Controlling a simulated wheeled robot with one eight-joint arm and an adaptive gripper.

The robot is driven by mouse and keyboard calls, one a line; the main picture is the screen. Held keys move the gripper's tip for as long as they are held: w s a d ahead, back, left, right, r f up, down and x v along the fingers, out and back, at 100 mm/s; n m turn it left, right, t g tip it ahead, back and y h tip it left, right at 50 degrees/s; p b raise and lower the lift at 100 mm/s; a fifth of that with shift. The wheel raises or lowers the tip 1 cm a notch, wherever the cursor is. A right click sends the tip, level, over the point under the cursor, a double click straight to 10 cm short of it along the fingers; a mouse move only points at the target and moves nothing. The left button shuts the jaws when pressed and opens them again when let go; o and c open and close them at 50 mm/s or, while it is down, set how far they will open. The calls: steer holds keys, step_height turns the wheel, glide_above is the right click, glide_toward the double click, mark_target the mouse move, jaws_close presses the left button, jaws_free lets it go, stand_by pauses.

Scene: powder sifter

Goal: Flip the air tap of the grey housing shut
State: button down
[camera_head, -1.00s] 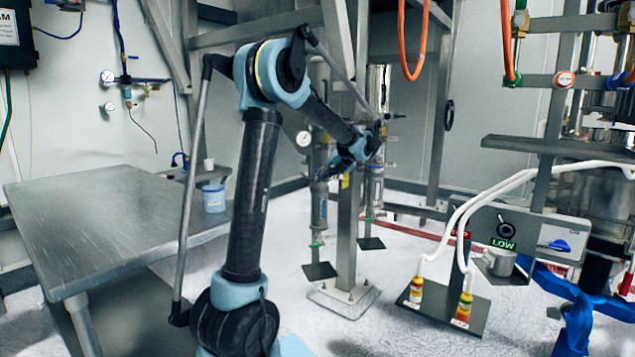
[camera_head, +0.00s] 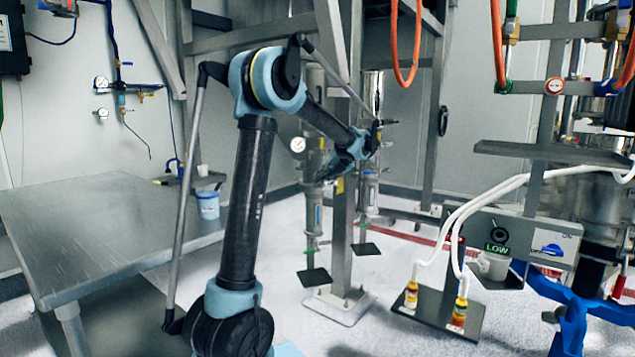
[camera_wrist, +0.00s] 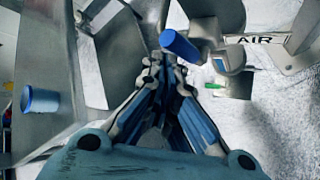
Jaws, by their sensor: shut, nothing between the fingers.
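In the wrist view, a blue handle (camera_wrist: 180,45) sticks out from a grey metal fitting (camera_wrist: 215,38), beside a plate lettered AIR (camera_wrist: 265,40). This looks like the air tap. My gripper (camera_wrist: 170,64) is shut and empty, its fingertips just short of the blue handle; I cannot tell if they touch. In the head view, my gripper (camera_head: 374,132) is at two upright grey cylindrical housings, the left one (camera_head: 314,205) and the right one (camera_head: 368,200). The tap itself cannot be made out there, and my arm hides part of the area.
A steel bench (camera_head: 100,225) stands at the left, with a blue-white bucket (camera_head: 208,205) behind it. A steel post (camera_head: 343,225) stands by the housings. An orange hose (camera_head: 407,65) hangs above. A control box lettered LOW (camera_head: 525,240) is at the right.

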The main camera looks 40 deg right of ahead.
steer(key=shift+r, duration=0.35)
steer(key=s+d, duration=0.2)
steer(key=s, duration=0.7)
steer(key=shift+r, duration=0.3)
steer(key=shift+s, duration=0.15)
stand_by(0.6)
